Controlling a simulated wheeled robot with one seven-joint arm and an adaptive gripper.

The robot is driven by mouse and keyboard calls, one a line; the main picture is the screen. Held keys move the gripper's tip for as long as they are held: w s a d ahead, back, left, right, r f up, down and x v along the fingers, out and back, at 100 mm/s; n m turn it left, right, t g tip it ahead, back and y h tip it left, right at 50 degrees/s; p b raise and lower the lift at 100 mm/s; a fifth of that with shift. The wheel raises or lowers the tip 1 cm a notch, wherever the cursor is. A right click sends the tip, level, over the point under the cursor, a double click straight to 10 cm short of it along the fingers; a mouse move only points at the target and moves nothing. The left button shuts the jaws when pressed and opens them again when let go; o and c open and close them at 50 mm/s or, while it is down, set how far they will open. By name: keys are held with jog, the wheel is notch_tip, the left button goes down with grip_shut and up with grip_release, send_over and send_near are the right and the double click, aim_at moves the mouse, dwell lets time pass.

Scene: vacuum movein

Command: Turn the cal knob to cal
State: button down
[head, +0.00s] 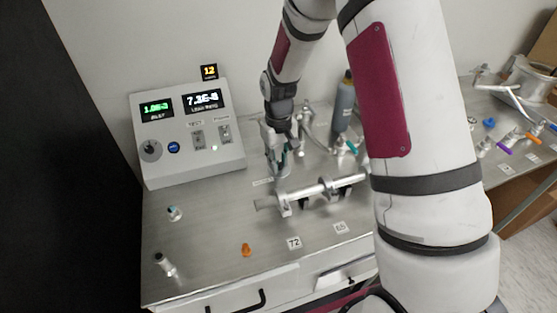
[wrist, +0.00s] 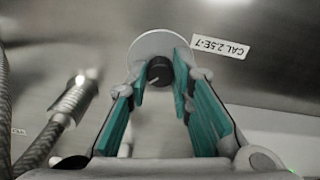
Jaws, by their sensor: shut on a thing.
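The cal knob (wrist: 158,71) is a small dark round knob on a pale metal disc (wrist: 155,45), seen in the wrist view. A white label reading "CAL 2.5E-7" (wrist: 220,46) lies to its right. My gripper (wrist: 160,80) points down over it, with its teal-padded fingertips on either side of the knob, shut on it. In the head view my gripper (head: 277,165) is upright above the bench, behind the horizontal metal tube. There the knob is hidden by the fingers. The knob's pointer direction is too small to read.
A grey control box (head: 190,135) with lit displays stands left of my gripper. A metal tube assembly (head: 315,191) lies just in front. A dark bottle (head: 343,105) and small valves stand to the right. A braided hose (wrist: 62,120) runs close on the left in the wrist view.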

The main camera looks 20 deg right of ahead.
jog(key=c, duration=1.4)
grip_release()
jog(key=shift+r, duration=0.1)
notch_tip(320, 180, up, 12)
jog(key=shift+f, duration=0.1)
